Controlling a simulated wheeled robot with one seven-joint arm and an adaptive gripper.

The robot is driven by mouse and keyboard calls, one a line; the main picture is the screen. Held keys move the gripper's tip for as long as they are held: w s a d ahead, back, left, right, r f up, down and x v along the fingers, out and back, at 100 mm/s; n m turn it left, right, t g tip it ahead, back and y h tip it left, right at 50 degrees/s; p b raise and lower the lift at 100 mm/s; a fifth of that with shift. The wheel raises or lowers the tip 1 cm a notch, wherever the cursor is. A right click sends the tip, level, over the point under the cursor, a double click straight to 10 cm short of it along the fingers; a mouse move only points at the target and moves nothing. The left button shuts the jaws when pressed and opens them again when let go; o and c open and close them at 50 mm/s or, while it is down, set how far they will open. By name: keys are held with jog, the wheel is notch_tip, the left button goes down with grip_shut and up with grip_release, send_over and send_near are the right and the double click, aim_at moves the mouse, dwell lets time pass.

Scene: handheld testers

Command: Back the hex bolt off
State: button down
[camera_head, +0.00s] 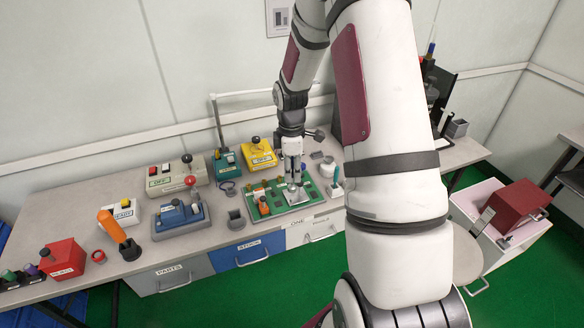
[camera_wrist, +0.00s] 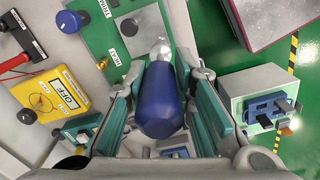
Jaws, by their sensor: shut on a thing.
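My gripper (camera_head: 294,172) points down over the green board (camera_head: 283,208) on the bench. In the wrist view my gripper (camera_wrist: 165,82) is shut on a blue-handled tool (camera_wrist: 160,108), with a finger on either side of it. The tool's silver end (camera_wrist: 162,48) points away from the wrist, toward the green board's edge. I cannot make out the hex bolt. The silver end may cover it, and I cannot tell whether the two touch.
A yellow box (camera_head: 260,153), a teal box (camera_head: 227,164) and a blue device (camera_head: 180,217) stand around the board. A lamp arm (camera_head: 240,94) reaches behind my arm. An orange-handled tool (camera_head: 112,225) and a red box (camera_head: 62,258) are at left.

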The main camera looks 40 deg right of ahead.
aim_at(292, 186)
jog(key=shift+f+b, duration=0.4)
jog(key=shift+f, duration=1.15)
jog(key=shift+f, duration=1)
